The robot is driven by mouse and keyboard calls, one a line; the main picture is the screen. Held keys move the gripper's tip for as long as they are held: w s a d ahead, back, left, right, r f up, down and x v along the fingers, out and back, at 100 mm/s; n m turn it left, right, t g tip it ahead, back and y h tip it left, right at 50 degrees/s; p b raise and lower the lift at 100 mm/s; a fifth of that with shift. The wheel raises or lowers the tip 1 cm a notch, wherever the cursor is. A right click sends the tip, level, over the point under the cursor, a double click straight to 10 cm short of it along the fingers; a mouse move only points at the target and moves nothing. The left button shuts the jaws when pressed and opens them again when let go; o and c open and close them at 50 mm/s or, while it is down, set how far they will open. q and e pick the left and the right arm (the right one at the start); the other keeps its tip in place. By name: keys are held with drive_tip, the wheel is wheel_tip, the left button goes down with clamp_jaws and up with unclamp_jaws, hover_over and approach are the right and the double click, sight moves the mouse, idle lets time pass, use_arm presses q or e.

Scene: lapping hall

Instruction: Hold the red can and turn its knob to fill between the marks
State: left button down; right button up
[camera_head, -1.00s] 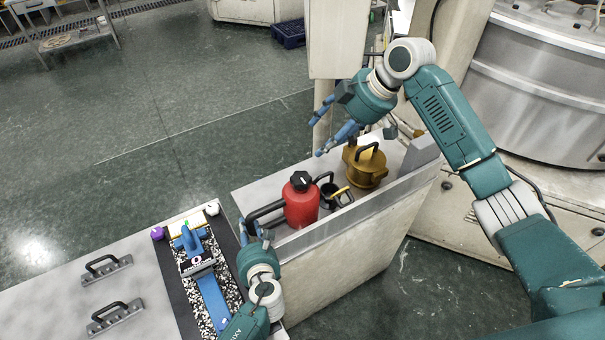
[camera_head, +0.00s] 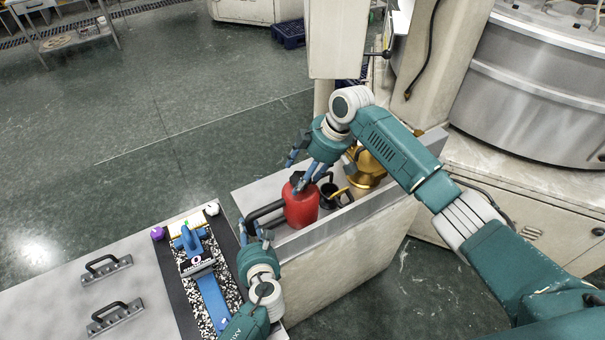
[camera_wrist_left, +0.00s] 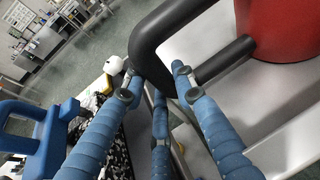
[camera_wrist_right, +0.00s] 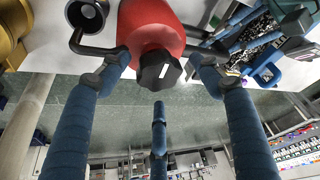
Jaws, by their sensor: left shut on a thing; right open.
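The red can (camera_head: 301,208) stands upright on the grey bench top, with a black side handle (camera_head: 263,213). My left gripper (camera_head: 262,234) is shut on that handle, and the left wrist view shows its blue fingers at the handle (camera_wrist_left: 150,60) beside the red can (camera_wrist_left: 280,30). My right gripper (camera_head: 299,180) is open above the can's top. In the right wrist view its fingers stand on either side of the black knob (camera_wrist_right: 158,71), which carries a white mark. I cannot tell whether they touch it. The fill marks cannot be made out.
A brass-coloured vessel (camera_head: 369,170) and a small black cup (camera_head: 331,195) stand right of the can. A raised metal edge runs along the bench front. The lower left table holds a blue tool (camera_head: 207,290) and two black-handled plates (camera_head: 101,267).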

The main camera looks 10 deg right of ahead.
drive_tip(key=shift+f, duration=0.1)
drive_tip(key=shift+a, duration=0.1)
drive_tip(key=c, duration=1.1)
drive_tip(key=m, duration=0.1)
drive_tip(key=m+t, duration=0.1)
drive_tip(key=shift+s+a+m, duration=0.1)
drive_tip(key=shift+a+m, duration=0.1)
drive_tip(key=shift+m, duration=0.1)
drive_tip(key=shift+a+m+t+h, duration=0.1)
drive_tip(key=shift+m+t+h, duration=0.35)
drive_tip(key=shift+m, duration=1.05)
drive_tip(key=shift+r, duration=0.2)
